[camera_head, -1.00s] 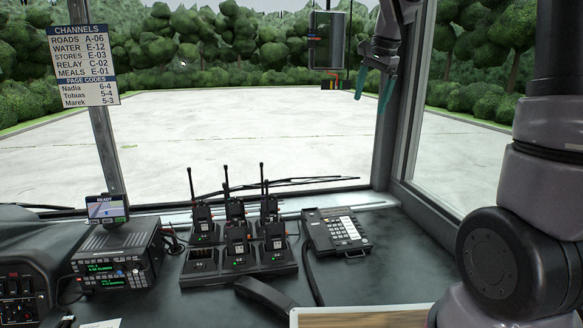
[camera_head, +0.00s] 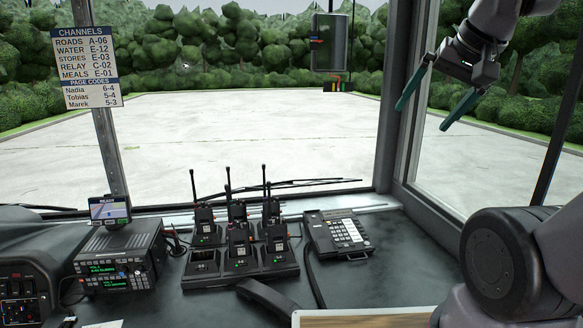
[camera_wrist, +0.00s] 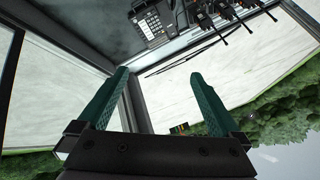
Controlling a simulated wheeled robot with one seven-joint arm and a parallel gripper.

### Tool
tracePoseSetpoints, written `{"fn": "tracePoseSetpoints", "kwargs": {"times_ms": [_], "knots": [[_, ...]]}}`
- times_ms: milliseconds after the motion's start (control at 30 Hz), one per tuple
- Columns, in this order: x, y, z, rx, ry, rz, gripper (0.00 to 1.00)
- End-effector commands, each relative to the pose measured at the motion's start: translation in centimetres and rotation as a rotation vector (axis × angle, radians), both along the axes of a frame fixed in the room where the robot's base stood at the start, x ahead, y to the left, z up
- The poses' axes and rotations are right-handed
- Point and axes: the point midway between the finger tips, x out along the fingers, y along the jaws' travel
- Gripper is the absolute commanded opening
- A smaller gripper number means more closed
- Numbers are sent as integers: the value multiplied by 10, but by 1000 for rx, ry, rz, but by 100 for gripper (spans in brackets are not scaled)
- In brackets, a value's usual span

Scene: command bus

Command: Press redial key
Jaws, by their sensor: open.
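A dark desk phone (camera_head: 338,234) with pale keys sits on the dashboard, right of the radio charger. In the wrist view the phone (camera_wrist: 156,22) shows at the top, beyond the fingertips. I cannot read its key labels, so I cannot tell which is the redial key. A dark handset (camera_head: 268,297) lies apart on the dashboard, in front of the charger. My gripper (camera_head: 437,98) is open and empty, with green fingers, high at the right in front of the window pillar. It is well above the phone and to its right. The open fingers also show in the wrist view (camera_wrist: 156,92).
Several handheld radios stand in a charger (camera_head: 240,270) left of the phone. A radio unit (camera_head: 118,262) with a small screen is further left. A wooden-topped tray (camera_head: 365,319) is at the front. The dashboard right of the phone is clear.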

Motion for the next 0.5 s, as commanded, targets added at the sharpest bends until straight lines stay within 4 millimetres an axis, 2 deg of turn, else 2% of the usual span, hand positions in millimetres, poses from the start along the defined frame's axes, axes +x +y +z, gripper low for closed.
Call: {"fn": "tracePoseSetpoints", "kwargs": {"times_ms": [167, 200, 267, 400, 433, 500], "knots": [[0, 0, 0, 0, 0, 0, 100], [0, 0, 0, 1, 0, -1, 85], [0, 0, 0, 1, 0, -1, 62], [0, 0, 0, 1, 0, -1, 8], [0, 0, 0, 1, 0, -1, 0], [1, 0, 1, 1, 0, -1, 0]]}}
